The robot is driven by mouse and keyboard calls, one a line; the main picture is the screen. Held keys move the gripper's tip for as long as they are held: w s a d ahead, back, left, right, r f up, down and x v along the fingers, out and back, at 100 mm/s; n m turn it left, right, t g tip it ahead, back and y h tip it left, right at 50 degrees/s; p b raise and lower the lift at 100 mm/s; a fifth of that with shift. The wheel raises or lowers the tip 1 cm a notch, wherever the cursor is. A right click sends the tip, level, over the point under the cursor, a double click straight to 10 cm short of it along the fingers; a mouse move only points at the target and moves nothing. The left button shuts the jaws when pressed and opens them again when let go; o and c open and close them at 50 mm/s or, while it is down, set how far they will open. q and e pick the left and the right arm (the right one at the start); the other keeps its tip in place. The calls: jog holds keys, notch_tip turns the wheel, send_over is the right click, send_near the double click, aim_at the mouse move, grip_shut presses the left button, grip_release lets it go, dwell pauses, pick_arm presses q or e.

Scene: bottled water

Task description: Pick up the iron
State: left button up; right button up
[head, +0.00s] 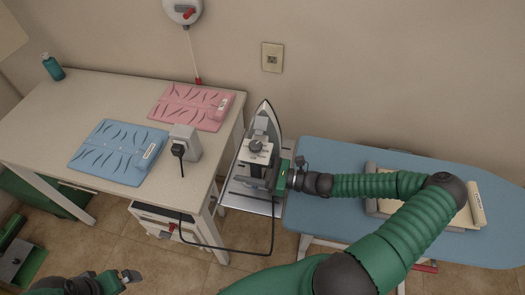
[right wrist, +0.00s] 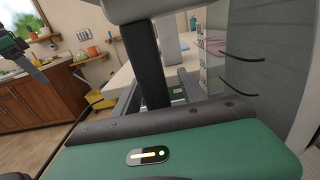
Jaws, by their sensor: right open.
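The iron (head: 265,112) stands on its heel on a metal rest at the left end of the blue ironing board, its pointed soleplate tip up. It has a grey body with a white panel and a dial. My right gripper (head: 270,178) is open at the iron's lower right side, very close to the handle area. I cannot tell whether the fingers touch it. In the right wrist view, a dark upright bar and grey parts stand close in front of the green gripper base. My left gripper (head: 124,279) is low at the left, away from the iron; its jaw state is unclear.
The metal rest (head: 243,204) adjoins the blue ironing board (head: 330,155), where folded cloth (head: 476,206) lies partly behind my arm. A white table (head: 50,115) holds a blue mat (head: 105,158), a pink mat (head: 187,112) and a grey box (head: 186,140). A black cord (head: 222,249) hangs below.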

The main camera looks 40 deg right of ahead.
jog(key=shift+a, duration=0.1)
jog(key=c, duration=0.4)
grip_shut()
dwell(0.8)
jog(key=shift+r, duration=0.15)
